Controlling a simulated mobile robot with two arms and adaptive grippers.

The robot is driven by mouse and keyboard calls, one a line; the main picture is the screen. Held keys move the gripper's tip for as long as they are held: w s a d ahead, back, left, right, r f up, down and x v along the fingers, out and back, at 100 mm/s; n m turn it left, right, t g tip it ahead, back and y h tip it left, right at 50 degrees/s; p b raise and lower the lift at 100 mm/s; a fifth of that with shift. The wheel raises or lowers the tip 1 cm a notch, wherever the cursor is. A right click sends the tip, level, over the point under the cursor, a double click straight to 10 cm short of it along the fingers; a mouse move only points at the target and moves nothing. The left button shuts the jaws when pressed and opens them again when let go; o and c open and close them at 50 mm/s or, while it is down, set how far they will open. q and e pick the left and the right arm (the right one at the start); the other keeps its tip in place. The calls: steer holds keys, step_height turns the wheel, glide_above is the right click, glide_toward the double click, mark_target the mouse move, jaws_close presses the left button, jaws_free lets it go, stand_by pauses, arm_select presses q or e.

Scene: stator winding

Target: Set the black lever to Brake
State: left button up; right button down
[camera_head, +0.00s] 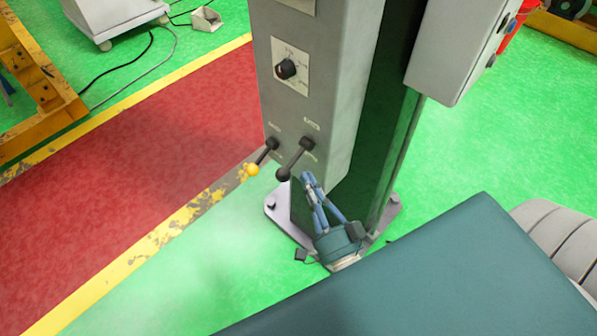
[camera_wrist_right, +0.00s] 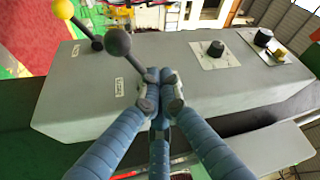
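The black lever, with a round dark knob (camera_head: 284,174), juts from the lower front of a grey control column (camera_head: 335,85). Its knob points down and to the left in the head view. In the right wrist view the black knob (camera_wrist_right: 117,42) is up and left of my fingertips, and its shaft runs down toward them. My right gripper (camera_head: 308,180) has its blue fingers drawn together, just right of the knob. The fingertips (camera_wrist_right: 162,92) meet near the lever's base with nothing visible between them; whether they touch the shaft I cannot tell. My left gripper is out of view.
A second lever with a yellow knob (camera_head: 252,169) stands close left of the black one. A rotary switch (camera_head: 286,69) is higher on the column. Small labels by the levers are too small to read. A grey box (camera_head: 460,45) hangs on the right side.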

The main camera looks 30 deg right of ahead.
steer(key=shift+s+d+f+b, duration=0.2)
steer(key=shift+s+f, duration=0.1)
steer(key=shift+s, duration=0.35)
steer(key=shift+s+d+f+b, duration=0.15)
steer(key=shift+s+f, duration=0.15)
steer(key=shift+s, duration=0.3)
steer(key=shift+s+d+f+b, duration=0.1)
steer(key=shift+s+d+f, duration=0.15)
steer(key=shift+s, duration=0.4)
